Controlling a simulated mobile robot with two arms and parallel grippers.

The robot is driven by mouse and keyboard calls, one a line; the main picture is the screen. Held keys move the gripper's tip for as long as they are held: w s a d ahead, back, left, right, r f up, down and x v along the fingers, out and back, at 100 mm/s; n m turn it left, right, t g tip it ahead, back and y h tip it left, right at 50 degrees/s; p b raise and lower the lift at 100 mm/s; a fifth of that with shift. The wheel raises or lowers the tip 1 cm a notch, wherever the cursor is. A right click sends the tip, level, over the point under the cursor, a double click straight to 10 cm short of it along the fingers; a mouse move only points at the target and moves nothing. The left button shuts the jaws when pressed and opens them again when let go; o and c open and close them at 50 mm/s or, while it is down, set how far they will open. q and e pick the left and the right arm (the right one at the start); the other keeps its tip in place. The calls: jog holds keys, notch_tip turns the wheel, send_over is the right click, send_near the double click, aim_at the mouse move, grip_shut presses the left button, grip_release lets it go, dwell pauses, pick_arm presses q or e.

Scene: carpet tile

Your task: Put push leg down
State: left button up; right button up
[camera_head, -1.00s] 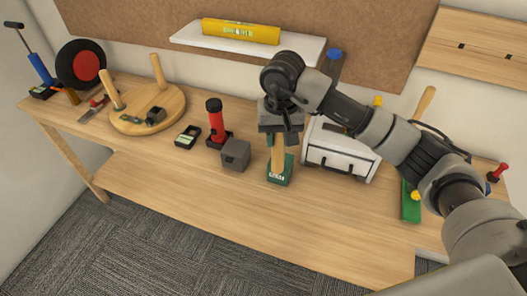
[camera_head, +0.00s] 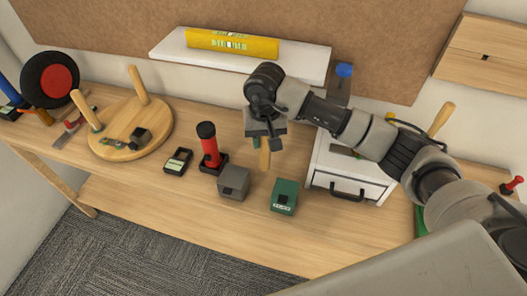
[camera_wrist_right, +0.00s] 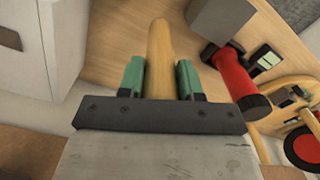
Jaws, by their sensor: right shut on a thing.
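My right gripper (camera_head: 264,132) is shut on a light wooden leg (camera_head: 265,155), which hangs below it roughly upright. In the right wrist view the leg (camera_wrist_right: 159,55) sits between the two green finger pads. A green block (camera_head: 284,197) with a dark recess in its top stands on the workbench just right of and in front of the leg. The leg's lower end appears clear of it. A round wooden seat (camera_head: 152,138) with two legs standing on it lies at the left of the bench. My left gripper is not in view.
A grey block (camera_head: 233,182), a red cylinder (camera_head: 210,152) and a small dark box (camera_head: 178,161) stand between the seat and the leg. A white drawer box (camera_head: 345,177) is to the right. A shelf with a yellow box (camera_head: 232,43) is behind. The bench (camera_head: 200,215) front is clear.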

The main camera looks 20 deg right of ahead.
aim_at(265, 153)
jog(key=shift+s+f, duration=0.2)
jog(key=shift+f, duration=0.5)
jog(key=f, duration=0.1)
jog(key=f+p, duration=0.1)
jog(key=f, duration=0.2)
jog(key=shift+w, duration=0.3)
jog(key=shift+s+r, duration=0.1)
jog(key=shift+f, duration=0.25)
jog(key=o, duration=0.9)
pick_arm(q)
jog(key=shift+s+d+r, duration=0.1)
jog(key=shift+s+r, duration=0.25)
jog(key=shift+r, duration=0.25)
pick_arm(e)
jog(key=shift+o, duration=0.2)
jog(key=shift+r, duration=0.1)
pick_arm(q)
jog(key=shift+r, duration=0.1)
